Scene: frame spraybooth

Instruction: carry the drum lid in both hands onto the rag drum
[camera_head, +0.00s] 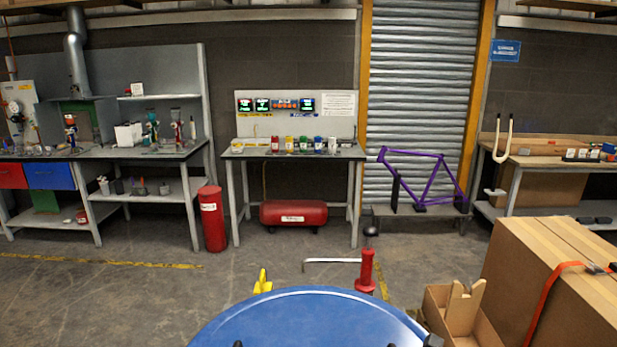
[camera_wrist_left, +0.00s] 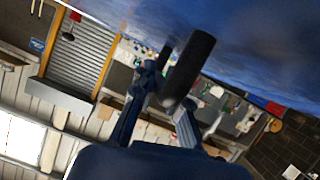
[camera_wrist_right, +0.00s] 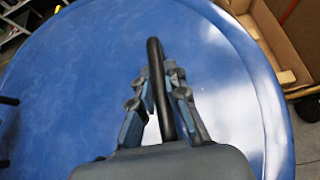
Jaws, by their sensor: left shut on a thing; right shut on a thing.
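The drum lid (camera_head: 310,322) is a broad blue disc at the bottom of the head view, its near part cut off by the frame. It also fills much of the right wrist view (camera_wrist_right: 75,70) and the top of the left wrist view (camera_wrist_left: 250,40). My left gripper (camera_wrist_left: 168,92) is shut on a dark bar handle (camera_wrist_left: 190,65) of the lid. My right gripper (camera_wrist_right: 160,88) is shut on a black handle (camera_wrist_right: 155,58) at the lid's other side. I cannot identify the rag drum for sure; a red upright cylinder (camera_head: 212,220) with a white label stands on the floor.
A large strapped cardboard box (camera_head: 545,285) stands close on the right, with a small open carton (camera_head: 437,305) beside it. A red post (camera_head: 366,272) and a yellow piece (camera_head: 262,282) rise just beyond the lid. Benches line the back wall; open floor lies to the left.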

